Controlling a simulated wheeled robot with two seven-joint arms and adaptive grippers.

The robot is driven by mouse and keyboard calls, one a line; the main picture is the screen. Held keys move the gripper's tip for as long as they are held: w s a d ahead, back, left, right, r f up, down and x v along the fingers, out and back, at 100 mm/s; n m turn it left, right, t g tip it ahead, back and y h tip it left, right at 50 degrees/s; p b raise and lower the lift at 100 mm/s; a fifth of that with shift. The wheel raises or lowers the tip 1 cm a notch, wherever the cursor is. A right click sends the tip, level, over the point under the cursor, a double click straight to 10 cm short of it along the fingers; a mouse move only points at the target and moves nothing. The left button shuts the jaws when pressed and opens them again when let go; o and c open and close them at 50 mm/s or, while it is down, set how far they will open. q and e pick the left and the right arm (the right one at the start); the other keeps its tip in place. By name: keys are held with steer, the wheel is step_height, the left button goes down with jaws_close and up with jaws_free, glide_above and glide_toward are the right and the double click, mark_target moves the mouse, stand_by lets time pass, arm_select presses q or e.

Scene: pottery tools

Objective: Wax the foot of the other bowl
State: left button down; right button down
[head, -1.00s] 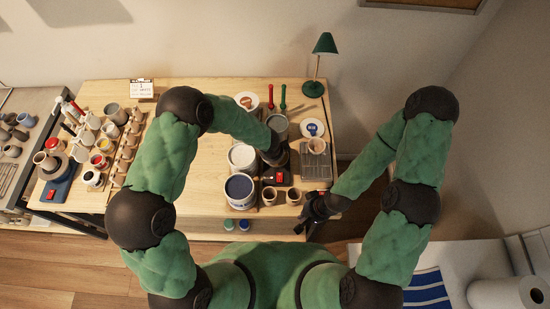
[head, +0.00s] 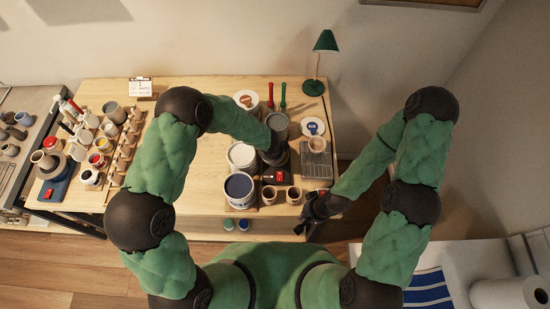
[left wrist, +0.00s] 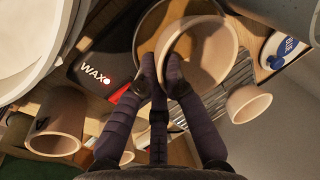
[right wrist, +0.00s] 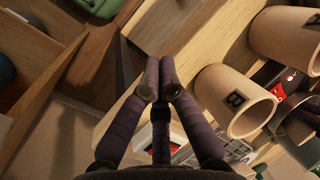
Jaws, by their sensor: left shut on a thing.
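My left gripper (left wrist: 162,72) is shut on the wall of a pale clay bowl (left wrist: 208,48), in the left wrist view. The bowl is held over or in a round pan (left wrist: 147,32); whether its foot touches the inside is hidden. The dark unit marked WAXO (left wrist: 92,70) is beside the pan and shows partly in the head view (head: 270,177). Another small pale bowl (left wrist: 248,103) sits on the grey slatted rack, also seen in the head view (head: 317,144). My right gripper (right wrist: 160,76) is shut and empty near the table's front edge.
Two clay cups (head: 268,195) (head: 293,194) stand at the front edge, close to my right gripper. A dark-filled bucket (head: 239,188) and a white one (head: 241,156) stand left of the wax unit. A green lamp (head: 314,87) stands at the back. The table's left-centre is clear.

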arm_select(q)
steer(key=shift+r+p, duration=1.3)
steer(key=shift+r, duration=0.7)
stand_by(0.4)
